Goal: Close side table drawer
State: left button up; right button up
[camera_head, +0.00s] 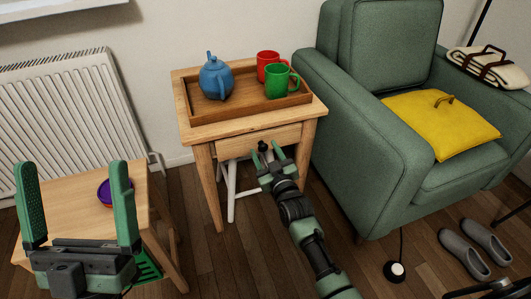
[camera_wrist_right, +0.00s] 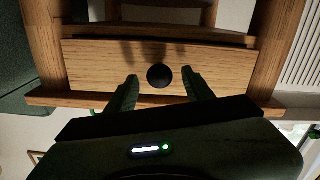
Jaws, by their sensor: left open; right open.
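The wooden side table (camera_head: 203,165) stands at the middle of the head view. Its drawer (camera_head: 285,134) has a light wood front and a round black knob (camera_head: 263,146). In the right wrist view the drawer front (camera_wrist_right: 95,62) and knob (camera_wrist_right: 158,77) show close up. How far the drawer is out, I cannot tell. My right gripper (camera_head: 266,152) is open at the drawer front. Its fingers (camera_wrist_right: 161,88) are on either side of the knob with gaps between, not shut on it. My left gripper (camera_head: 74,168) is open and empty at the lower left, away from the side table.
A wooden tray (camera_head: 240,108) on the side table holds a blue teapot (camera_head: 216,77), a red mug (camera_head: 267,63) and a green mug (camera_head: 278,82). A green armchair (camera_head: 345,130) stands close on the right. A low table (camera_head: 75,190) with a purple bowl (camera_head: 104,193) is at left.

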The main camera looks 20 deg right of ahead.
grip_shut()
dwell(1.4)
